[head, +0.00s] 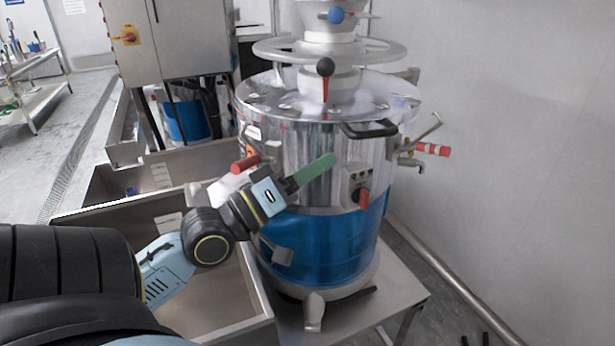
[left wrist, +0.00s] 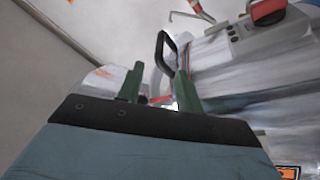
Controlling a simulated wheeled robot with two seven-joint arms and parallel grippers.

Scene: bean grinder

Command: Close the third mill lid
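The mill (head: 330,240) is a large drum with a shiny silver upper part and a blue lower band. Its silver top (head: 270,100) appears level; I cannot tell which part is the third lid. A black loop handle (head: 370,129) sticks out at the top's front edge. My left gripper (head: 318,170) is in front of the drum, below and left of this handle in the head view. In the left wrist view, its two green fingers (left wrist: 158,88) stand apart with the handle (left wrist: 166,52) beyond them. It appears empty. My right gripper is not in view.
A red-ended lever (head: 245,163) and a control box with a red knob (head: 363,197) are on the drum's side. Red-tipped taps (head: 432,150) jut out right. An open metal bin (head: 215,310) stands left. A wall is at right.

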